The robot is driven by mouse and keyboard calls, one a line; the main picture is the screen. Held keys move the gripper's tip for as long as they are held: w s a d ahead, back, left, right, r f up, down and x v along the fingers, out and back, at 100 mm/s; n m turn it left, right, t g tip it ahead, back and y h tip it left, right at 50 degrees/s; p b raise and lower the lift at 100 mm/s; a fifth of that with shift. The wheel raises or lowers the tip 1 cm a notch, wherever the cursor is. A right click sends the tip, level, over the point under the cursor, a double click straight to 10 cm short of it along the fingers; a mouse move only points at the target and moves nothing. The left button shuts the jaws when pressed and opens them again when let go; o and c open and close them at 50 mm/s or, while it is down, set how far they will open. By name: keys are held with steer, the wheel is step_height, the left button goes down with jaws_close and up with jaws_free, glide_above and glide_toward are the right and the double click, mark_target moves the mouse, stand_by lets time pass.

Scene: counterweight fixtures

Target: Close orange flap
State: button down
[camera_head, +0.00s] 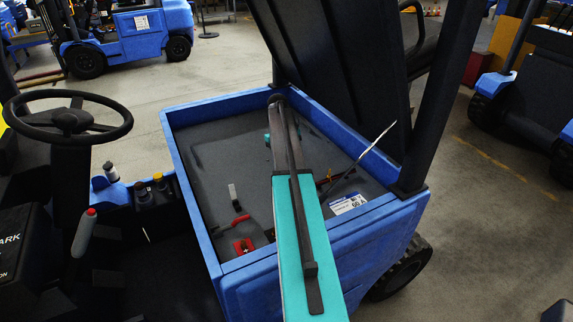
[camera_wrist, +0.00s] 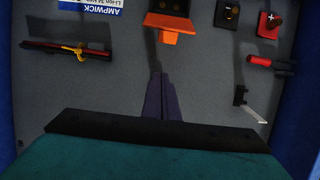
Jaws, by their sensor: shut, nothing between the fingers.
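The orange flap (camera_wrist: 169,22) shows at the top middle of the wrist view, at the lower side of a dark socket (camera_wrist: 168,5). It sticks out from the socket and looks open, though its exact angle is hard to tell. My gripper (camera_wrist: 158,78) points into the compartment with its dark fingers together and nothing between them. It is apart from the flap, below it in the wrist view. In the head view my teal arm crosses the compartment, and I cannot make out the flap or the fingertips there.
The blue-walled compartment (camera_head: 193,196) surrounds the arm. Beside the flap are a black knob (camera_wrist: 228,12), a red connector (camera_wrist: 268,24), a red-handled part (camera_wrist: 268,64), a metal lever (camera_wrist: 250,108), a red-and-yellow rod (camera_wrist: 66,48) and a label (camera_wrist: 92,8). A raised dark cover (camera_head: 345,70) stands behind.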

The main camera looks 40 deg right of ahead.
steer(key=b+x, duration=0.2)
steer(key=x, duration=0.3)
steer(key=shift+s+f+b, duration=0.1)
steer(key=shift+f+b, duration=0.2)
steer(key=shift+s+a+r+p, duration=0.2)
steer(key=shift+s+r, duration=0.3)
steer(key=shift+r, duration=0.05)
steer(key=shift+s+a+r+p, duration=0.15)
steer(key=shift+s+a+r, duration=0.05)
steer(key=shift+s+r, duration=0.35)
steer(key=shift+s+a+r, duration=0.15)
steer(key=shift+s+r, duration=0.25)
steer(key=shift+s+t, duration=0.15)
steer(key=shift+t, duration=0.15)
steer(key=shift+s+a+r+t+h+b, duration=0.1)
steer(key=shift+r+t+h+b, duration=0.2)
steer(key=shift+t+b, duration=0.15)
steer(key=shift+s+r+t+b, duration=0.2)
steer(key=shift+s+t+b, duration=0.1)
steer(key=shift+t, duration=0.45)
